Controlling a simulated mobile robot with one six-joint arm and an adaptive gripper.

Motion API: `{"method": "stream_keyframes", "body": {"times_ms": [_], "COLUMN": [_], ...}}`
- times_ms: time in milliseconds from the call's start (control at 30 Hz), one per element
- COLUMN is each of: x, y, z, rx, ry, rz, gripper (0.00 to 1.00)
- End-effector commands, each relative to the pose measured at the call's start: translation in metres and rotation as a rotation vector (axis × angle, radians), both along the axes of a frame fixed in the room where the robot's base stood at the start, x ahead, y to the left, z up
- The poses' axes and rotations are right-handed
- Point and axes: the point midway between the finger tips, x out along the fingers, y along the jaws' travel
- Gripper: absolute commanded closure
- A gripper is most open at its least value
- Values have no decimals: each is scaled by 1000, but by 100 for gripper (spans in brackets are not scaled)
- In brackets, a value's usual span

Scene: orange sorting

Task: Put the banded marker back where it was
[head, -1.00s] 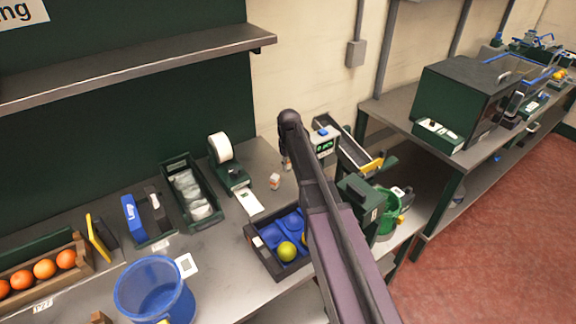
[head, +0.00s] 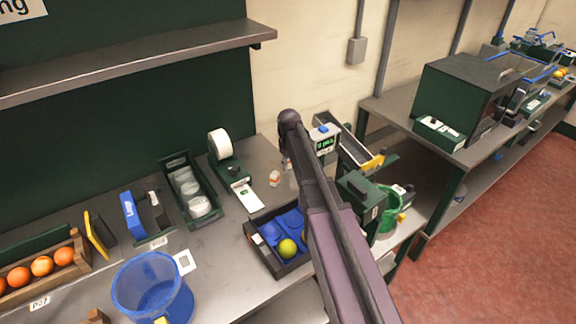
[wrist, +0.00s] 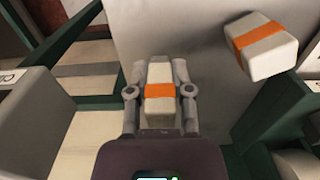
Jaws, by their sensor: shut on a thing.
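The banded marker (wrist: 158,95), a small white block with an orange band, sits between the two fingers of my gripper (wrist: 159,70) in the wrist view. The fingers are shut on its sides. A second white block with an orange band (wrist: 262,46) lies apart at the upper right of the wrist view, tilted in the picture. In the head view a small white and orange block (head: 274,178) stands on the bench left of my arm. My arm hides most of my gripper there, and I cannot make out the held marker in that view.
A dark crate (head: 262,257) with blue cups and a yellow-green fruit stands in front of the block. A label dispenser (head: 226,165) and a green tray (head: 177,203) are to its left. A scale with a display (head: 324,143) is close right of my arm. A blue bucket (head: 150,290) stands at front left.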

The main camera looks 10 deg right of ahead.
Motion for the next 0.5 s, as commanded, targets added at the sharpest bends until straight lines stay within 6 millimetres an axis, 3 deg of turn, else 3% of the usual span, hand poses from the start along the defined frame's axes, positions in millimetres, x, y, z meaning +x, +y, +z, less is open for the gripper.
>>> {"method": "stream_keyframes", "body": {"times_ms": [500], "x": [0], "y": [0], "z": [-4], "rx": [0], "ry": [0], "rz": [0], "gripper": [100]}}
